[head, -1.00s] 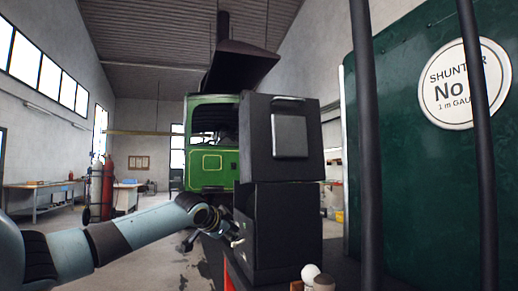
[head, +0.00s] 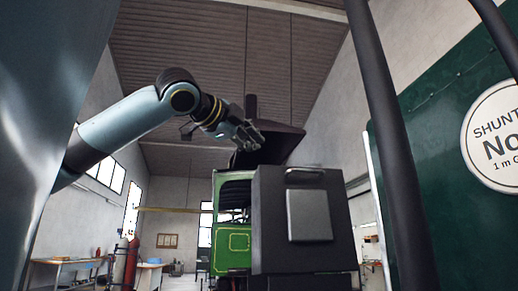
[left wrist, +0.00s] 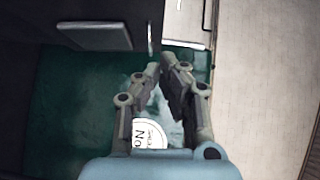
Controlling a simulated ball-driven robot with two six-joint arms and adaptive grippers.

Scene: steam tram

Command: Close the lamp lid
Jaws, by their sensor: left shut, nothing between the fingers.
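The lamp (head: 275,215) is a black box with a raised grey panel on its front and a handle above the panel. Its dark lid (head: 284,150) stands open, tilted up above the back of the box. My left gripper (head: 256,137) is raised to the lid's left part and overlaps it in the head view; I cannot tell whether it touches. It is shut and empty. The left wrist view shows its fingers (left wrist: 162,68) with the tips close together. My right gripper is not in view.
Dark upright bars (head: 392,150) stand right of the lamp, before a green wall with a round white sign (head: 497,140). A green cab (head: 232,248) is behind the lamp. Gas cylinders (head: 131,262) and a workbench (head: 62,262) are far left.

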